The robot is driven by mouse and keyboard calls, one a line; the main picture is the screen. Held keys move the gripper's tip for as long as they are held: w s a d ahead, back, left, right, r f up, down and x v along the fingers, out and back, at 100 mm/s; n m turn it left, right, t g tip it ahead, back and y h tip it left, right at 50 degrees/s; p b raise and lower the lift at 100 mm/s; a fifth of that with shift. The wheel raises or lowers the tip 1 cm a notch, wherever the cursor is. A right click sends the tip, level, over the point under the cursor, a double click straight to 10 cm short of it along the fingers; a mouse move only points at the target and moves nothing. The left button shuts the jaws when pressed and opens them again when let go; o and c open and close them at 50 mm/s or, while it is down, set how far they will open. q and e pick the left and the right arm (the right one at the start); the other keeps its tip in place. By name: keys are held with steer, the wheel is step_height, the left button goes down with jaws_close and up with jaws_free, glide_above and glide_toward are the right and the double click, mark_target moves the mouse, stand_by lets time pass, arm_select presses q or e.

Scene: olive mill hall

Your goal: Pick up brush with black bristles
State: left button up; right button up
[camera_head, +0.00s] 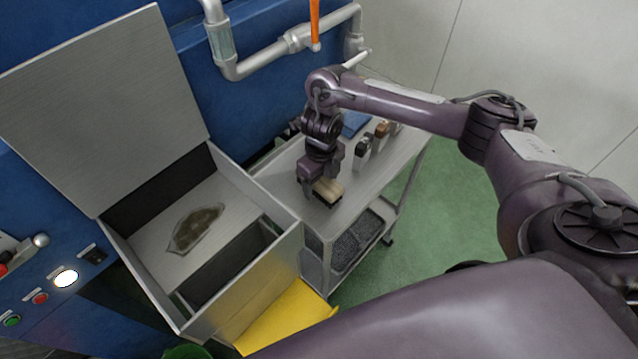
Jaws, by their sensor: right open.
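The brush (328,191) has a pale wooden block with dark bristles on its underside. It lies on the near end of the steel cart's top (283,180). My right gripper (317,193) points down right at the brush, with its fingers beside and over the block. The gripper is open. Its fingers and wrist hide part of the brush, and I cannot tell whether they touch it. My left gripper does not show.
Small bottles (370,144) and a blue cloth (353,123) stand farther back on the cart. An open steel bin (262,285) with a raised lid (105,110) is left of the cart. A yellow chute (285,318) is below. Green floor lies to the right.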

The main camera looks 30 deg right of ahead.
mark_target(321, 180)
steer(key=c, duration=1.1)
steer(key=shift+r, duration=0.15)
step_height(321, 180, up, 20)
steer(key=p, duration=0.6)
